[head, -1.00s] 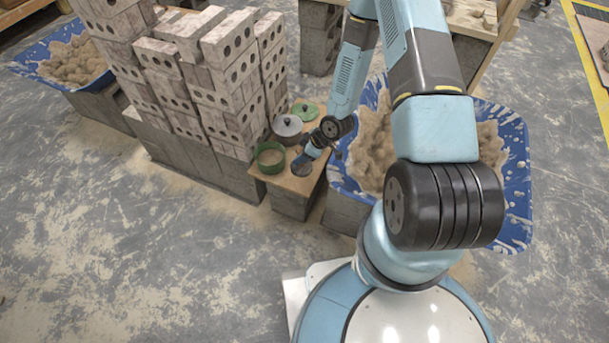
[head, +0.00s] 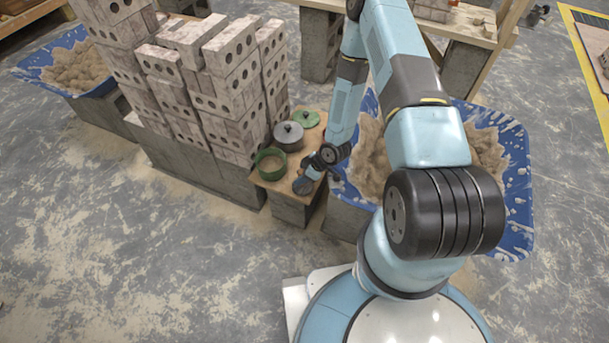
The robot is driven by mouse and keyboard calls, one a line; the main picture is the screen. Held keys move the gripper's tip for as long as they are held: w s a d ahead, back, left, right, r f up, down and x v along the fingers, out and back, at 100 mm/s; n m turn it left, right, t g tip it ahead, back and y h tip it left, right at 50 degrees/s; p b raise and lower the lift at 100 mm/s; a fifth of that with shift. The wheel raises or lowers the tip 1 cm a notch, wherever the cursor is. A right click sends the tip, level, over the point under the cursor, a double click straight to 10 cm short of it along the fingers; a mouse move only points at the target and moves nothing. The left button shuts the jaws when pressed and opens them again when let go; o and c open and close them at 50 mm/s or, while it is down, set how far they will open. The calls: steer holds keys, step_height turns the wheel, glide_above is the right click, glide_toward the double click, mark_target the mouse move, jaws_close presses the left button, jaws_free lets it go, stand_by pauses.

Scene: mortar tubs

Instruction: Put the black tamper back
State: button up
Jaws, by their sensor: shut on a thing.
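My gripper (head: 309,179) is at the front right of a small wooden board, pointing down and to the left. It is shut on a small dark round thing (head: 302,187), which looks like the black tamper; my fingers hide much of it. The tamper is over the front edge of the board; I cannot tell whether it touches it. An open green round container (head: 270,164) stands on the board to the left of my gripper. Behind it are a grey lidded pot (head: 288,138) with a black knob and a flat green lid (head: 306,119).
The wooden board (head: 272,188) rests on grey blocks. A tall stack of holed bricks (head: 215,85) rises close on the left. A blue tub of mortar (head: 515,175) stands on the right, partly behind my arm. Open floor lies in front.

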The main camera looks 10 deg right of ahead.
steer(key=o, duration=1.1)
steer(key=v, duration=1.2)
